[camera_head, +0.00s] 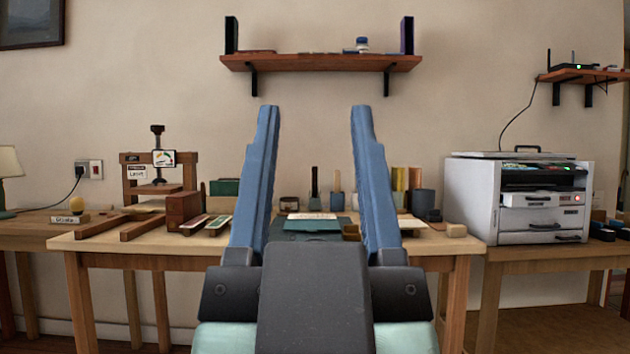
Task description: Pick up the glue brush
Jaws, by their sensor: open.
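My gripper (314,112) points away from me toward the wall, its two blue fingers wide apart and nothing between them. It is in front of the wooden worktable (215,242) and apart from the things on it. Between the fingers, at the back of the table, stand a dark upright brush-like item (314,184) and a pale-handled one with a blue lower part (337,190). Either may be the glue brush; they are too small to tell. My fingers and wrist hide parts of the tabletop.
A wooden press (160,188) and wooden blocks stand on the left of the table. A white printer (516,197) stands on the right. A dark cup (423,203) is at the back right. A wall shelf (320,63) hangs above.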

